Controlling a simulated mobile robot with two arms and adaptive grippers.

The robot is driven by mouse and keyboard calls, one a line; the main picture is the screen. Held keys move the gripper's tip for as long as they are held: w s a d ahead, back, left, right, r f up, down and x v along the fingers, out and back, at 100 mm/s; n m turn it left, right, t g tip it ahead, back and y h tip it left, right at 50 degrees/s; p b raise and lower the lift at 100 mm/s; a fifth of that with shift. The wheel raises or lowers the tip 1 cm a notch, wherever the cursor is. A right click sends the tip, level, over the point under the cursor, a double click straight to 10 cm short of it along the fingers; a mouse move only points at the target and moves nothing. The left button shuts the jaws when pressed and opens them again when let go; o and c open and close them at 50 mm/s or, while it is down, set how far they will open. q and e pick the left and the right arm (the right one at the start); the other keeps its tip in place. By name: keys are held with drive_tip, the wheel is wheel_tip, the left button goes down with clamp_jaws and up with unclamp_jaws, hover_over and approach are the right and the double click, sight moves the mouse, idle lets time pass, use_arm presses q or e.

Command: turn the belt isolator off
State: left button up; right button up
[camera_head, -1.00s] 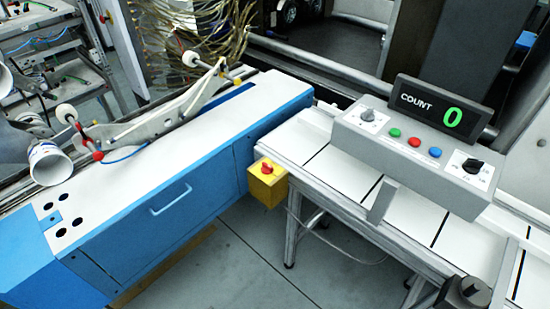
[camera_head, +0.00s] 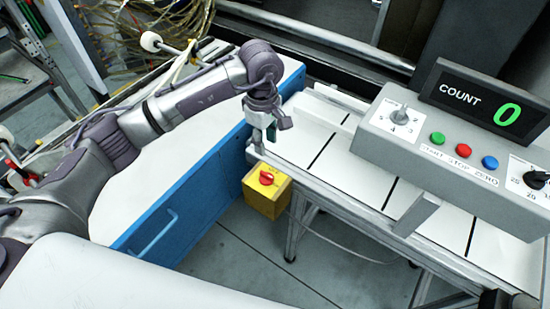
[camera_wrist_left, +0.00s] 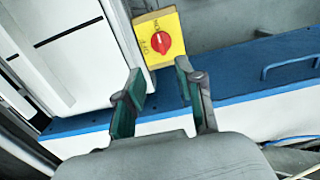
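The belt isolator is a yellow box (camera_head: 267,200) with a red rotary knob (camera_head: 267,177), at the corner between the blue cabinet and the white conveyor. In the left wrist view its yellow face (camera_wrist_left: 174,24) and red knob (camera_wrist_left: 160,42) lie just beyond the fingertips, with small markings beside the knob. My left gripper (camera_head: 262,140) points down just above and behind the box in the head view. In the left wrist view my left gripper (camera_wrist_left: 160,74) has its two fingers apart, with nothing between them. The knob looks untouched. My right gripper is not in view.
The blue cabinet (camera_head: 185,190) with its handle stands left of the isolator. The conveyor (camera_head: 345,170) runs right, below a grey control box (camera_head: 440,135) with three coloured buttons and a COUNT display (camera_head: 480,97) reading 0. Open floor lies in front.

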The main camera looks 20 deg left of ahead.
use_arm(q)
drive_tip(key=p, duration=0.1)
hover_over(266, 174)
wheel_tip(266, 174, down, 4)
wheel_tip(266, 174, down, 8)
drive_tip(key=shift+s+d+f+p, duration=0.1)
drive_tip(key=shift+p, duration=0.85)
drive_tip(key=shift+f, duration=0.6)
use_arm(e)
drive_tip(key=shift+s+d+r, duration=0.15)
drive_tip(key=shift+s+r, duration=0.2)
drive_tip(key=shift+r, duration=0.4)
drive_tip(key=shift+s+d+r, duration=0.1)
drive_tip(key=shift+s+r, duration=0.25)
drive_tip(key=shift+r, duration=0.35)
use_arm(q)
drive_tip(key=c, duration=0.6)
clamp_jaws()
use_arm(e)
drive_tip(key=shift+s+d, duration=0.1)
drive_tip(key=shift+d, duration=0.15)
